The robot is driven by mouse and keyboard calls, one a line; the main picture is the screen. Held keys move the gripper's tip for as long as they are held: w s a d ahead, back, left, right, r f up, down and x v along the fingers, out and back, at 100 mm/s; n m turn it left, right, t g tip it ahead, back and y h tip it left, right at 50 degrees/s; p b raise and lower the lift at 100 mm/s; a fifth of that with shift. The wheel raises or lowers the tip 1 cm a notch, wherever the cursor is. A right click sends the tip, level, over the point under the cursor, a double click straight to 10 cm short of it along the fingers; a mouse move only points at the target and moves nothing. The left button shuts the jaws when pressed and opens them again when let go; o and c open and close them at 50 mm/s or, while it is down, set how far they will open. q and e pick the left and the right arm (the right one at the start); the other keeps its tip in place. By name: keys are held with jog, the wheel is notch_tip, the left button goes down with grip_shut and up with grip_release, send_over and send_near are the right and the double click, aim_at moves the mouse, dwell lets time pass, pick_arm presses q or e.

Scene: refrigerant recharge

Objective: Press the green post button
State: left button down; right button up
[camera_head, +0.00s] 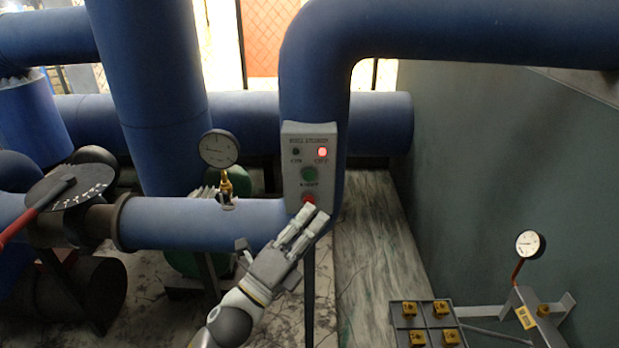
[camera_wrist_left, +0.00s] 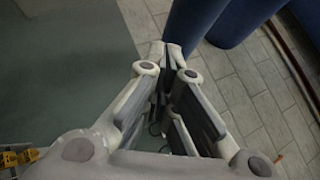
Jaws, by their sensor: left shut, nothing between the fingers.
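The grey control box (camera_head: 312,150) is fixed on the front of the blue vertical pipe. Its green button (camera_head: 309,174) is in the middle of the panel and is uncovered. A red button (camera_head: 308,198) sits below it, partly hidden by my fingertips. The small red OFF lamp (camera_head: 322,153) is lit, and the ON lamp (camera_head: 296,152) is dark. My left gripper (camera_head: 314,212) is shut and empty, its tips at the lower edge of the box, below the green button. I cannot tell whether they touch the box. The left wrist view shows the closed fingers (camera_wrist_left: 172,65). My right gripper is not in view.
Blue pipes (camera_head: 200,222) run left of the box, with a pressure gauge (camera_head: 219,149) and a red-handled valve (camera_head: 40,210). A tray (camera_head: 427,323) with yellow-topped pieces and a second gauge (camera_head: 530,244) stand at lower right.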

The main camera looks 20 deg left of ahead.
aim_at(309, 175)
pick_arm(q)
jog(key=shift+w+a+b, duration=0.2)
jog(key=shift+w+a, duration=0.2)
jog(key=shift+w, duration=1)
jog(key=shift+w+a+b, duration=0.25)
jog(key=shift+w+a, duration=0.2)
jog(key=shift+w, duration=1)
jog(key=shift+w+a+b, duration=0.2)
jog(key=shift+w+a, duration=0.2)
jog(key=shift+w, duration=1)
jog(key=shift+w, duration=0.15)
jog(key=shift+w+a, duration=0.1)
jog(key=shift+w, duration=0.15)
jog(key=shift+w+a+b, duration=0.15)
jog(key=shift+w+b, duration=0.2)
jog(key=shift+w, duration=0.15)
jog(key=shift+s, duration=0.2)
jog(key=shift+s+d, duration=0.25)
jog(key=shift+s, duration=0.5)
